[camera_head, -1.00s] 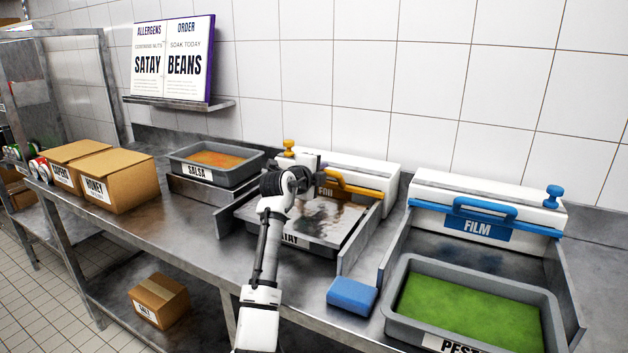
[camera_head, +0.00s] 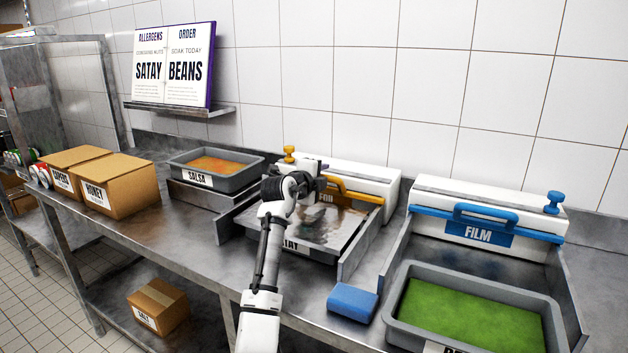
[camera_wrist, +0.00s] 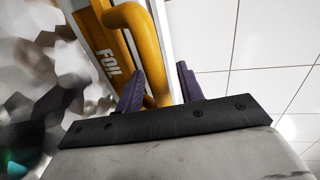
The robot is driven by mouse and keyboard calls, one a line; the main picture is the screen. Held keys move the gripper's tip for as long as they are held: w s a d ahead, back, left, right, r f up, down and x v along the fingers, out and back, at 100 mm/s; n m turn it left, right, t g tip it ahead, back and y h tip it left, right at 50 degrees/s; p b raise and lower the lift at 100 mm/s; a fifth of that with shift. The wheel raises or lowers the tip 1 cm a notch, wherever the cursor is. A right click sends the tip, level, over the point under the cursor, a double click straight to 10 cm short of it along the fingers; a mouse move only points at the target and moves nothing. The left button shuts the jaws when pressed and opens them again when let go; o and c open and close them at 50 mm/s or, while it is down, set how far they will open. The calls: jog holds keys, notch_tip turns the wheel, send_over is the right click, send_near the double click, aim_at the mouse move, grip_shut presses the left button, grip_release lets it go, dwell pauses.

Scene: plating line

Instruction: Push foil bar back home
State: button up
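The yellow foil bar (camera_head: 364,196) with its raised handle lies along the front of the white foil dispenser (camera_head: 378,173). The bar and its FOIL label also show in the wrist view (camera_wrist: 105,62). My gripper (camera_wrist: 164,78) is at the handle's end, with one purple finger on each side. The fingers appear closed on the handle; contact is partly hidden. In the head view my gripper (camera_head: 312,184) is at the bar's left part and hides some of it. Shiny foil (camera_head: 325,222) lies over the satay tray in front of the dispenser.
Right of the foil station are a blue sponge (camera_head: 352,302) and a film dispenser (camera_head: 530,202) with a blue bar (camera_head: 535,234). A grey tray of green pesto (camera_head: 554,325) stands before it. The salsa tray (camera_head: 234,176) and cardboard boxes (camera_head: 130,194) are left.

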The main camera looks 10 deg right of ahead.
jog(key=b+v, duration=0.3)
jog(key=v, duration=1)
jog(key=shift+s+a, duration=0.15)
jog(key=shift+s, duration=0.1)
